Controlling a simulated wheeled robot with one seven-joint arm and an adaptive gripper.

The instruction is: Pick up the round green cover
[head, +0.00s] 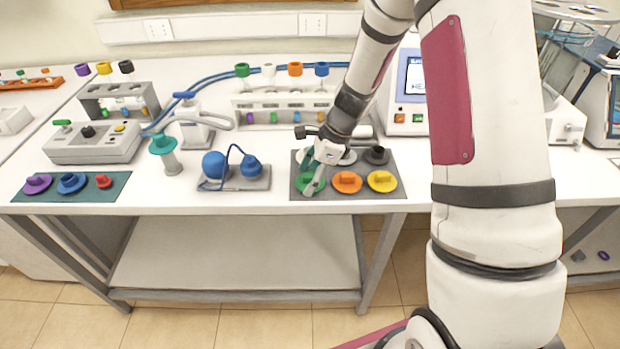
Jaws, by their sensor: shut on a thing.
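The round green cover (301,188) lies at the front left of the grey mat (330,195) on the white table. My gripper (311,186) reaches down from the upper right with its fingertips at the green cover and is shut on it. The cover appears to be at mat level; I cannot tell if it is lifted. The fingers hide part of the cover. An orange cover (347,182) and a yellow cover (382,181) lie to its right. A dark grey cover (377,155) sits behind the yellow one.
A blue-bulbed device (235,184) stands left of the mat. A teal-topped post (163,147) and a dark green mat (115,187) with purple, blue and red covers are farther left. A rack (285,107) with coloured caps stands behind. The table's front edge is close to the grey mat.

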